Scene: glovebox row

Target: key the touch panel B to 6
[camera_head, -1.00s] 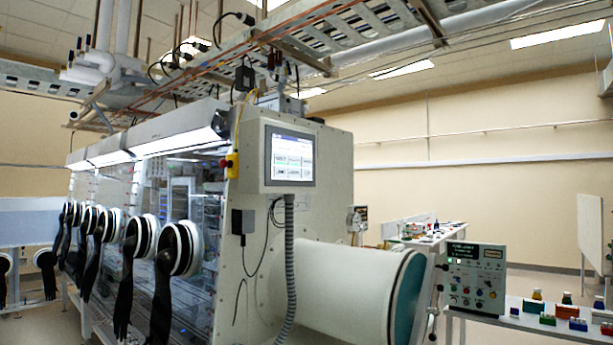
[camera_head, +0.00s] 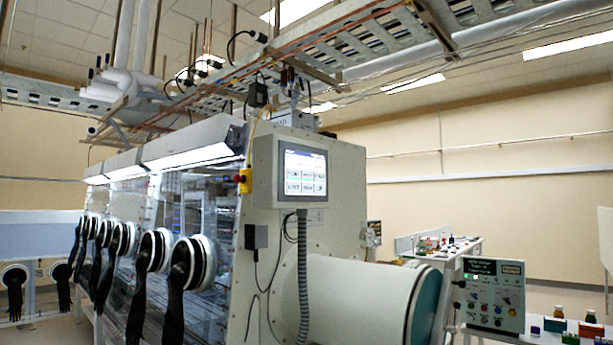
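A touch panel (camera_head: 304,171) in a grey housing is fixed to the end of the glovebox, upper centre of the head view. Its lit screen shows two rows of buttons, and the lettering is too small to read. I cannot tell whether this one is panel B. A second, smaller control panel (camera_head: 490,293) with a small display, knobs and coloured buttons stands at the lower right. Neither of my grippers is in view.
The glovebox (camera_head: 262,215) has a row of black gloves (camera_head: 180,275) along its front. A white cylindrical port (camera_head: 365,300) juts out below the touch panel. Benches with coloured bottles and boxes (camera_head: 570,328) stand at the right. A corrugated conduit (camera_head: 302,270) hangs under the panel.

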